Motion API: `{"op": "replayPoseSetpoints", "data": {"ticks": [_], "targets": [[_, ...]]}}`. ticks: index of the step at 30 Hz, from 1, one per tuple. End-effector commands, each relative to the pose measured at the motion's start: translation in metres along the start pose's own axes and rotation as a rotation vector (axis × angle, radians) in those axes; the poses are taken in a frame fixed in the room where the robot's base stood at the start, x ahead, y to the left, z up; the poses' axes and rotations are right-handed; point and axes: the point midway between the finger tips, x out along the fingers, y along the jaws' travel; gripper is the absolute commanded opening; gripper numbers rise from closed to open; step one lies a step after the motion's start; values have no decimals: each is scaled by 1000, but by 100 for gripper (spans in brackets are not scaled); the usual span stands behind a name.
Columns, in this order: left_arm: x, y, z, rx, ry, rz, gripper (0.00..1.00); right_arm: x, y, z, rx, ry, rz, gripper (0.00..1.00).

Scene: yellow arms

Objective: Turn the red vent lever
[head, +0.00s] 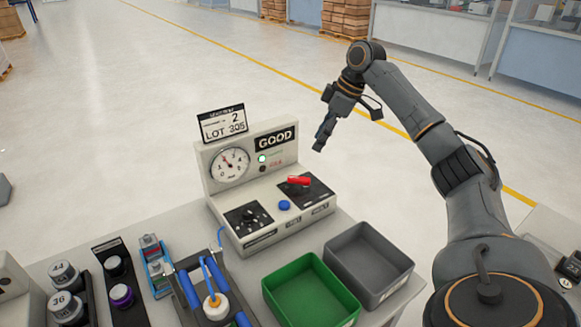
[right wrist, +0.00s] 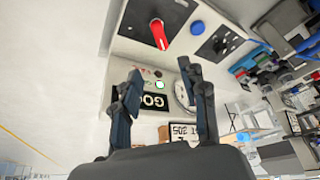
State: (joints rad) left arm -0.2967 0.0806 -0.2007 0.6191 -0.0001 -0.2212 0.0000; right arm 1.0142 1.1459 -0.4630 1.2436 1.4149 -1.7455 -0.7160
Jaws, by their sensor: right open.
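The red vent lever (head: 299,181) sits on a dark plate at the right of the test box's sloped front panel. It also shows in the right wrist view (right wrist: 159,34), near the top and beyond the fingertips. The test box (head: 240,228) is light grey, with a gauge (head: 230,165), a "GOOD" sign (head: 276,139), a blue button (head: 284,205) and a black knob plate (head: 248,217). My right gripper (head: 319,148) is in the air above and right of the lever, apart from it. In the right wrist view its fingers (right wrist: 165,88) are spread and empty. My left gripper is not in view.
A green bin (head: 290,311) and a grey bin (head: 346,279) stand in front of the box. A blue-handled fixture (head: 188,288), white-capped bottles (head: 63,275) and a dark holder (head: 136,312) stand to the left. A lot card (head: 222,125) stands atop the box. Air around the lever is clear.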

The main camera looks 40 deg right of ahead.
Motion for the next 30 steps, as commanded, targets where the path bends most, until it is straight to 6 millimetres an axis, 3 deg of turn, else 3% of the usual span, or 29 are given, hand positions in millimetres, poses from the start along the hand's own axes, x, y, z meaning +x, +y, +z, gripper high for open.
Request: {"op": "replayPoseSetpoints", "data": {"ticks": [5, 18, 24, 30], "targets": [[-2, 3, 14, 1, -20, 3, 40, 22, -1, 1, 0, -4, -4, 43], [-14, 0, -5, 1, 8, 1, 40, 110, -2, 0, -1, -3, -4, 43], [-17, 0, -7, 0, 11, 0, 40, 132, -1, 0, 0, -1, -2, 43], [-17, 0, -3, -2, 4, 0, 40, 136, -1, 1, 0, -1, -1, 43]]}}
